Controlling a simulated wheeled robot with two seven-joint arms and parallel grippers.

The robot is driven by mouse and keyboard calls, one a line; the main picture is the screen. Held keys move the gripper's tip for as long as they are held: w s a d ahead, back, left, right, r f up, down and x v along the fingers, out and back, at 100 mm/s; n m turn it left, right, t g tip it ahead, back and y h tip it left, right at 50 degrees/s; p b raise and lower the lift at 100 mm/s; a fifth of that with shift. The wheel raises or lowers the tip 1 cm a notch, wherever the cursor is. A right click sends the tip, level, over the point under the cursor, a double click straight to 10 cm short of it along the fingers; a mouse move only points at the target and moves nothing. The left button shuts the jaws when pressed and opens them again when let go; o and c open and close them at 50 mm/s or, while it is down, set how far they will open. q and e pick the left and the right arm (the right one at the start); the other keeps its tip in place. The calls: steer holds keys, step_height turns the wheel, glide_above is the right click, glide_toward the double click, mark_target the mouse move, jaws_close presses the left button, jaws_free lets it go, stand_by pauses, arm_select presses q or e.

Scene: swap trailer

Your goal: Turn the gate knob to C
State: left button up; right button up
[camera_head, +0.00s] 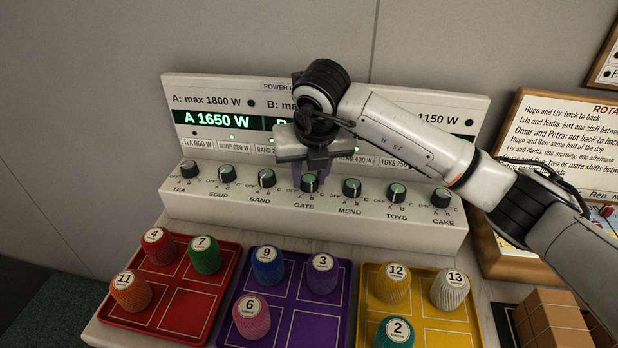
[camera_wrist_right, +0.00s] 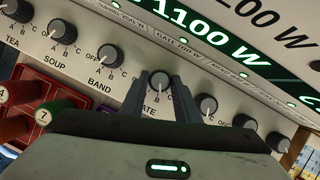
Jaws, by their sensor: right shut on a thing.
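The gate knob (camera_head: 309,183) is a round dark knob with a light grey face, in the middle of the knob row on the white power panel (camera_head: 230,203). My right gripper (camera_head: 310,180) is at the gate knob, its fingers shut on the knob from both sides. In the right wrist view the gate knob (camera_wrist_right: 157,82) sits between the two fingertips of the gripper (camera_wrist_right: 160,90). The gripper hides most of the gate's OFF, A, B, C marks, so I cannot tell the knob's setting. My left gripper is not in view.
The tea (camera_head: 188,170), band (camera_head: 267,178) and mend (camera_head: 351,188) knobs are among several others in the row. Red (camera_head: 212,313), purple (camera_head: 290,338) and yellow (camera_head: 455,330) trays with numbered tokens lie in front. A notice board (camera_head: 550,130) stands at right.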

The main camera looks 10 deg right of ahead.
steer(key=shift+d+f+n+y+b, duration=0.15)
steer(key=shift+n+y+b, duration=0.35)
steer(key=shift+n+b, duration=0.6)
steer(key=shift+n+y+b, duration=0.4)
steer(key=shift+n+b, duration=0.1)
steer(key=shift+n, duration=0.6)
steer(key=shift+n+y+b, duration=0.3)
steer(key=shift+n, duration=0.5)
steer(key=shift+r+n, duration=0.2)
steer(key=shift+n, duration=0.1)
steer(key=o, duration=1)
steer(key=shift+o, duration=0.2)
steer(key=shift+g, duration=0.3)
